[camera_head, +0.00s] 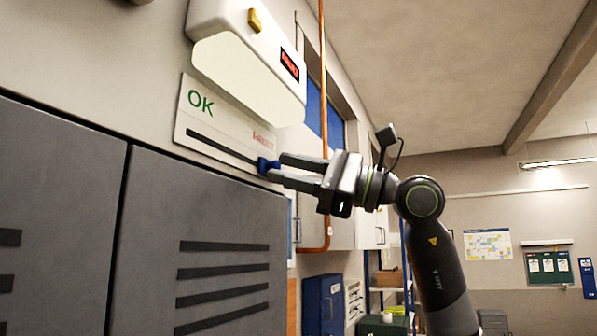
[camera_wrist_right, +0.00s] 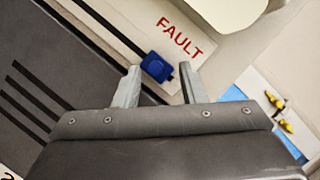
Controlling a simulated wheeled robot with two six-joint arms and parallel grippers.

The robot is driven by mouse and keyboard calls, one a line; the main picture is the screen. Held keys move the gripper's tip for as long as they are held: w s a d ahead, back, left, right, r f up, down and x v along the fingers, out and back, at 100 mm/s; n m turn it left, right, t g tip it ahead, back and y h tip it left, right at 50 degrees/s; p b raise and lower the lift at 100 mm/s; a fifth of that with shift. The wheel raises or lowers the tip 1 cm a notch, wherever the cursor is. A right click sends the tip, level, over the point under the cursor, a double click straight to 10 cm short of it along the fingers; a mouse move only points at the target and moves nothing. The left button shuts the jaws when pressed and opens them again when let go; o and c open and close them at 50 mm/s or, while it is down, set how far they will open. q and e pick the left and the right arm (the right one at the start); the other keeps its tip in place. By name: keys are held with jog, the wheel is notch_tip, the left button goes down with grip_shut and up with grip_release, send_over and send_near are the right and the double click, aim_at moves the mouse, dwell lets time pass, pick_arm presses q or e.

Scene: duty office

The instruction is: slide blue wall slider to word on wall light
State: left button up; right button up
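The blue slider (camera_head: 266,166) sits at the right end of a dark slot in a white wall panel (camera_head: 222,121). The panel reads OK in green at its left and FAULT in red at its right. The wall light (camera_head: 245,50) above has a small dark display (camera_head: 289,65) with a lit red word, too small to read surely. My right gripper (camera_head: 276,167) is open, its fingertips close to the slider. In the right wrist view the slider (camera_wrist_right: 157,67) shows between and just beyond the spread fingertips (camera_wrist_right: 160,72); contact cannot be told. My left gripper is not in view.
Grey lockers (camera_head: 200,240) stand below the panel. A copper pipe (camera_head: 324,120) runs down the wall to the right of the light, behind the gripper. The light's white diffuser hangs close above the panel. Open room lies at right.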

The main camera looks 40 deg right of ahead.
jog(key=b+v, duration=0.8)
jog(key=v, duration=0.9)
jog(key=shift+s, duration=0.25)
jog(key=shift+w+d, duration=0.15)
